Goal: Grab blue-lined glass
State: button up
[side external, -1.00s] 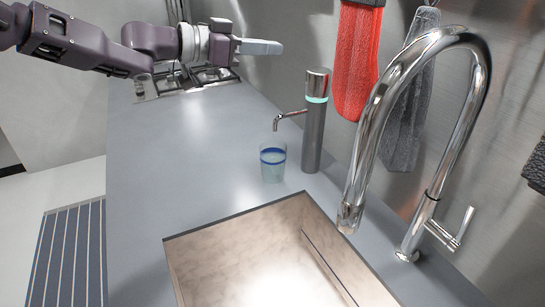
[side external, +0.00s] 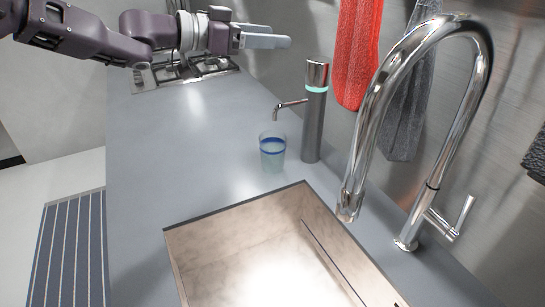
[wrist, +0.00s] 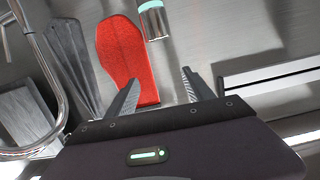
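The blue-lined glass (side external: 272,153) stands upright on the grey counter, between the sink and the slim dispenser. It is clear, with a blue band near its rim. My gripper (side external: 288,41) is in the air at the upper middle of the side view, above and behind the glass and well apart from it. In the wrist view my gripper (wrist: 160,92) shows two fingers spread apart with nothing between them. The glass does not show in the wrist view.
A dispenser (side external: 315,120) with a thin spout stands beside the glass. A sink (side external: 240,208) and tall chrome faucet (side external: 362,150) are in front. Red (side external: 357,50) and grey (side external: 408,110) mitts hang on the wall. A stove (side external: 185,75) is behind. The counter's left is clear.

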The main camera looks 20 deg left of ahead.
jog(key=o, duration=0.4)
jog(key=shift+o, duration=0.2)
